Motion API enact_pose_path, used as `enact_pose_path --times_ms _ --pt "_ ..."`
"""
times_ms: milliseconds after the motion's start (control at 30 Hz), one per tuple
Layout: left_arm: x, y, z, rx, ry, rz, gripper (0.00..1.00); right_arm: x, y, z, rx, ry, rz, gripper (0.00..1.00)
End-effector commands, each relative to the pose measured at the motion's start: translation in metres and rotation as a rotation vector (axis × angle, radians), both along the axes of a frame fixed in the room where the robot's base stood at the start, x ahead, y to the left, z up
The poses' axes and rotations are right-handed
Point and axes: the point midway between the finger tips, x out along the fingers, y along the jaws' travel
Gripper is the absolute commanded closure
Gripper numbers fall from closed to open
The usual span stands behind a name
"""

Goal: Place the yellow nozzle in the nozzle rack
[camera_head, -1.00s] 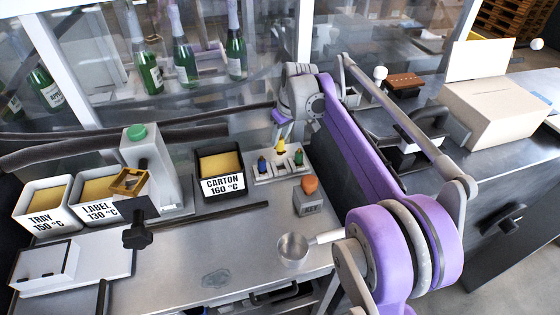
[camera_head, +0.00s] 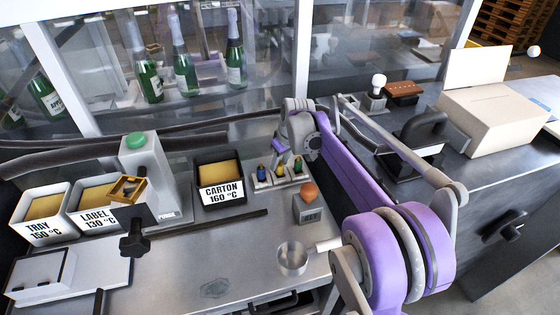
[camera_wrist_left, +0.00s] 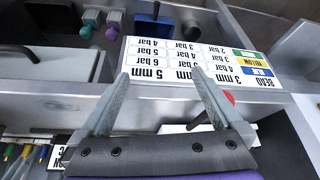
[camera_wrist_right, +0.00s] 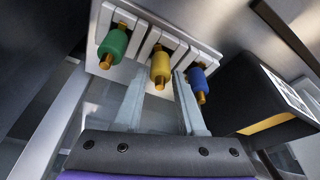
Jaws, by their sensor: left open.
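The yellow nozzle (camera_head: 280,170) stands in the middle slot of the white nozzle rack (camera_head: 264,184), between a blue nozzle (camera_head: 262,169) and a green nozzle (camera_head: 298,163). The right wrist view shows the yellow nozzle (camera_wrist_right: 160,66) seated in the rack (camera_wrist_right: 127,71), with the green one at left and the blue one at right. My right gripper (camera_wrist_right: 160,74) is open just off the yellow nozzle, with a gap beside each fingertip. My left gripper (camera_wrist_left: 160,74) is open and empty, in front of a printed settings chart (camera_wrist_left: 178,62); it is outside the head view.
The carton glue box (camera_head: 222,196) stands left of the rack. An orange-topped grey device (camera_head: 308,205) and a metal cup (camera_head: 292,258) are in front of it. A green-topped machine (camera_head: 140,165) stands further left. Glass panels and bottles are behind. The front middle counter is clear.

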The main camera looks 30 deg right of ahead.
Motion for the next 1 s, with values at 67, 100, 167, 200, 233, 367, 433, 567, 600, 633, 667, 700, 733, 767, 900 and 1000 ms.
enact_pose_path --times_ms 67,100,167,200,233,367,433,567,600,633,667,700,733,767,900,1000 --pt "0.000 0.000 0.000 0.000 0.000 0.000 0.00 0.000 0.000 0.000 0.000 0.000 0.000 0.44" --pt "0.000 0.000 0.000 0.000 0.000 0.000 0.00 0.000 0.000 0.001 0.000 0.000 0.000 0.40" --pt "0.000 0.000 0.000 0.000 0.000 0.000 0.00 0.000 0.000 0.001 0.000 0.000 0.000 0.40" --pt "0.000 0.000 0.000 0.000 0.000 0.000 0.00 0.000 0.000 0.001 0.000 0.000 0.000 0.40" --pt "0.000 0.000 0.000 0.000 0.000 0.000 0.00 0.000 0.000 0.001 0.000 0.000 0.000 0.40" --pt "0.000 0.000 0.000 0.000 0.000 0.000 0.00 0.000 0.000 0.001 0.000 0.000 0.000 0.40" --pt "0.000 0.000 0.002 0.000 -0.001 0.000 0.00 0.000 0.000 0.004 0.000 0.000 0.000 0.40" --pt "0.001 0.000 0.004 0.000 -0.001 0.000 0.00 -0.004 -0.001 0.018 0.000 0.000 -0.001 0.40" --pt "0.001 0.000 0.004 0.000 -0.002 0.000 0.00 -0.006 -0.001 0.026 0.000 0.000 -0.001 0.40" --pt "0.001 0.000 0.005 0.000 -0.002 0.000 0.00 -0.008 -0.001 0.031 0.000 0.000 -0.001 0.40" --pt "0.001 0.000 0.005 0.000 -0.002 0.000 0.00 -0.011 -0.002 0.038 0.000 0.000 0.000 0.40" --pt "0.001 0.000 0.006 0.000 -0.002 0.000 0.00 -0.013 -0.002 0.046 -0.001 0.000 0.000 0.40" --pt "0.001 0.000 0.007 0.000 -0.003 0.000 0.00 -0.015 -0.003 0.053 -0.001 0.000 0.000 0.40" --pt "0.001 0.000 0.007 0.000 -0.003 0.000 0.00 -0.017 -0.003 0.060 -0.001 0.000 0.000 0.40" --pt "0.002 0.000 0.010 0.000 -0.004 0.000 0.00 -0.025 -0.005 0.087 -0.001 0.000 -0.001 0.40" --pt "0.002 0.000 0.012 0.000 -0.004 0.000 0.00 -0.030 -0.005 0.103 -0.001 0.000 -0.001 0.40"
